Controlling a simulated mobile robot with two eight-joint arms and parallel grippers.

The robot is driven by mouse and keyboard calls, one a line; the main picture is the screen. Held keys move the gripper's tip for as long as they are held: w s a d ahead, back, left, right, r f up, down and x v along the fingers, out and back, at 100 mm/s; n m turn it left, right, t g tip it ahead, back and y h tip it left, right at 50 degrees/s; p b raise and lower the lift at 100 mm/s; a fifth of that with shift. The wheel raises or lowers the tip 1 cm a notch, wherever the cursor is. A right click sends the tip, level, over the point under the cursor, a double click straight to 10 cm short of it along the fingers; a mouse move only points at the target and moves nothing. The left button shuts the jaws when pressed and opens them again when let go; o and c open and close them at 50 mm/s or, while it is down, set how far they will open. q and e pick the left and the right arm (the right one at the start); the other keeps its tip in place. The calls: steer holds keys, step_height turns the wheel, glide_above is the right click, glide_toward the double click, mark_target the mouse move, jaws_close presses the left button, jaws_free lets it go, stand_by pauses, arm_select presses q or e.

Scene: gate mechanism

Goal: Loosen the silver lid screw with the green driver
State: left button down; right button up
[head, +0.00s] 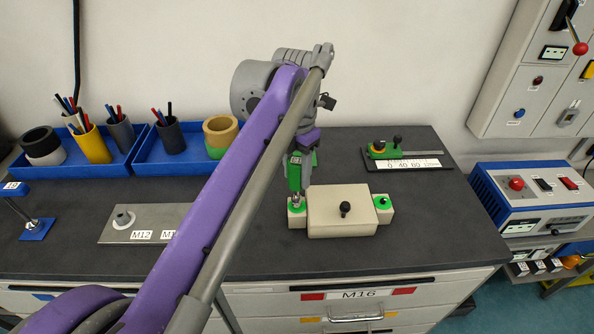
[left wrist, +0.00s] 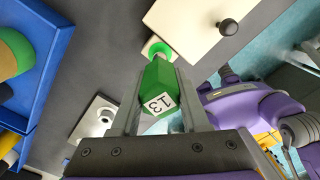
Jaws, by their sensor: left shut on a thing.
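My left gripper (head: 300,168) is shut on the green driver (head: 294,177), which points down over the left end of the cream box. In the left wrist view the green driver (left wrist: 158,88) sits between the two fingers and carries a label reading 13. The cream box (head: 328,222) has a black knob on its lid and a tab at each end. The left tab has a green ring (head: 297,205), just below the driver; the ring also shows in the left wrist view (left wrist: 159,48). The screw there is mostly hidden, and I cannot tell whether the driver touches it. My right gripper is not in view.
The right tab has a green ring with a dark centre (head: 383,202). A slide gauge (head: 408,162) lies behind right. A grey M12 plate (head: 118,230) lies to the left. Blue trays (head: 146,163) with pen cups stand at the back. The worktop right of the box is clear.

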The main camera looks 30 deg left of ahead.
mark_target(297, 161)
arm_select(q)
steer(key=shift+r, duration=0.1)
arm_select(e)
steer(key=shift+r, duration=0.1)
arm_select(q)
steer(key=shift+r+p, duration=0.35)
steer(key=shift+r, duration=0.15)
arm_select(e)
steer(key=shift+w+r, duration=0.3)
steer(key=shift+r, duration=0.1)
arm_select(q)
step_height(297, 161, up, 3)
steer(key=shift+r+p, duration=0.15)
steer(key=shift+p, duration=0.6)
steer(key=shift+w+r, duration=0.25)
steer(key=shift+r, duration=0.6)
steer(key=shift+s, duration=0.15)
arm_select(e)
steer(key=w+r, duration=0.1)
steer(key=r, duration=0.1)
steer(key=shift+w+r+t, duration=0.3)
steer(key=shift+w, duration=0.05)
arm_select(q)
steer(key=shift+s, duration=0.15)
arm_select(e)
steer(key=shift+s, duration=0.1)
arm_select(q)
steer(key=shift+r, duration=0.3)
